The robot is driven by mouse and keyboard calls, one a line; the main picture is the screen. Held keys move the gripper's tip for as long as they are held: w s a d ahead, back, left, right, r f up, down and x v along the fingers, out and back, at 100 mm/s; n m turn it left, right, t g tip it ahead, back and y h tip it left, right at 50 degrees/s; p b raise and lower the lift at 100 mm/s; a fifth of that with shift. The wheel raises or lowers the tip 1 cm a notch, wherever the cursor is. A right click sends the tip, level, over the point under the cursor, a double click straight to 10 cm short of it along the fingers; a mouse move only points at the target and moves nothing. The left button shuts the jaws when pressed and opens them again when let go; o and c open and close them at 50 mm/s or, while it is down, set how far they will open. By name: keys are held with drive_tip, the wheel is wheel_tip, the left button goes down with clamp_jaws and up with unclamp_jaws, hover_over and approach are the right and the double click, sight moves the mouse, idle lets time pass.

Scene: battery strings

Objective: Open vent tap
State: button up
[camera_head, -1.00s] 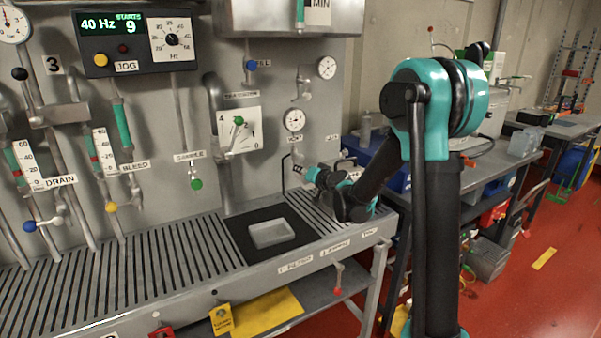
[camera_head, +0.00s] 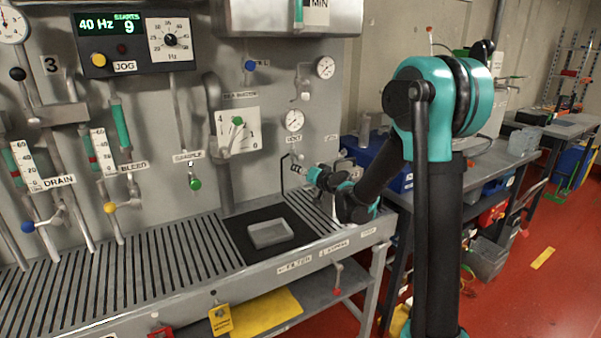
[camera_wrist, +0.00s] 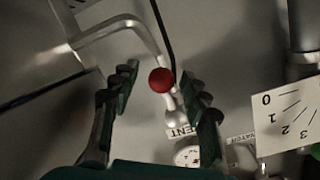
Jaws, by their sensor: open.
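The vent tap shows in the wrist view as a red ball knob (camera_wrist: 161,80) on a short pale metal stem, close to a label that reads "ENT" in part. My gripper (camera_wrist: 157,88) is open, with one dark finger on each side of the knob. The knob appears nearer the right finger; I cannot tell whether it touches. In the head view my gripper (camera_head: 308,173) is at the panel, below the label "VENT" (camera_head: 294,139). The red knob is not clear in the head view.
A bent grey pipe (camera_wrist: 108,27) and a thin black tube (camera_wrist: 161,31) run close to the gripper. A round gauge (camera_head: 294,120) and a white dial plate (camera_head: 240,132) are on the panel. A grey tray (camera_head: 271,234) sits on the slatted bench below.

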drive_tip(key=v, duration=1.1)
drive_tip(key=s+d+f+g+h, duration=0.3)
drive_tip(key=s+d+f, duration=0.3)
drive_tip(key=s, duration=0.4)
drive_tip(key=s+d+f+g+h, duration=0.3)
drive_tip(key=s+d+f, duration=0.3)
drive_tip(key=s, duration=0.4)
drive_tip(key=s+d+f+g+h, duration=0.2)
drive_tip(key=s+d+f, duration=0.5)
drive_tip(key=s, duration=0.3)
drive_tip(key=shift+d+g+h, duration=0.25)
drive_tip(key=shift+g+h, duration=0.15)
